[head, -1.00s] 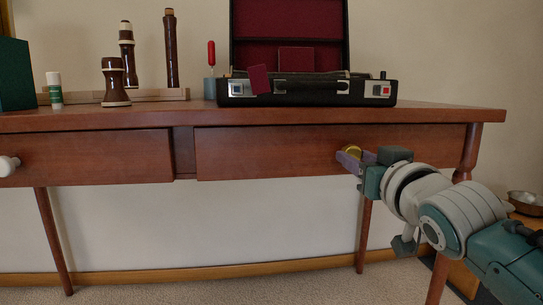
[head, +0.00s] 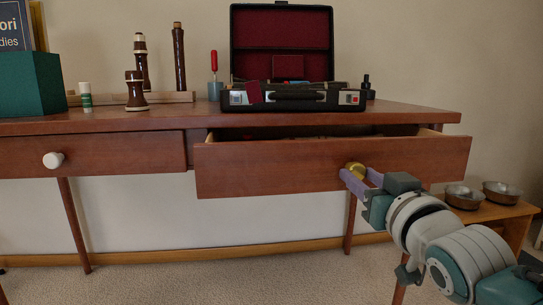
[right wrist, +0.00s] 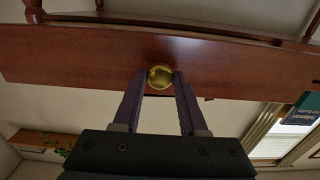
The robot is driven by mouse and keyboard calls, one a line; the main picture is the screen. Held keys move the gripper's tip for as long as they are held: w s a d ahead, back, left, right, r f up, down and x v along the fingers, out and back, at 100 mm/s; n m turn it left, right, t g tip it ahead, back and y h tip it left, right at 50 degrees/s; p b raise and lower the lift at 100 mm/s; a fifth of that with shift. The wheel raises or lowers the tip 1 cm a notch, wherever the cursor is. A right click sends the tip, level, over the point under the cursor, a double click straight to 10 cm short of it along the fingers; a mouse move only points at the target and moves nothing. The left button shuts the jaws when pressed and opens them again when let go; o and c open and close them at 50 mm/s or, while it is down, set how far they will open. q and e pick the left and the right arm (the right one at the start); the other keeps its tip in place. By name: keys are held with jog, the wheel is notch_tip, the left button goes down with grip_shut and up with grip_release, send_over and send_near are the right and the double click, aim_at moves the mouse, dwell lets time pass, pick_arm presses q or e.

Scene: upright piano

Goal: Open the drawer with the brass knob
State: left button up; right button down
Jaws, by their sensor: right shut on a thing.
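The right-hand drawer (head: 270,168) of the wooden table stands partly pulled out, its front well forward of the table edge. A dark gap shows above its front, and its contents are mostly hidden. Its round brass knob (head: 355,170) is held between the purple fingers of my right gripper (head: 360,179). In the right wrist view the brass knob (right wrist: 160,77) sits between the two fingertips, against the drawer front (right wrist: 85,55). My left gripper is not in view.
The left drawer (head: 110,155) with a white knob (head: 53,160) is shut. On the tabletop (head: 215,115) are an open black case (head: 290,98), dark wooden instrument parts (head: 136,90), a glue stick (head: 86,95) and a green box (head: 35,84). Metal bowls (head: 463,197) stand on a low bench at right.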

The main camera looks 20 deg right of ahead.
jog(key=p+v, duration=0.5)
jog(key=v, duration=0.4)
jog(key=shift+s, duration=0.2)
jog(key=shift+a, duration=0.1)
jog(key=shift+c, duration=2.2)
grip_release()
jog(key=p+v, duration=0.3)
jog(key=v, duration=0.7)
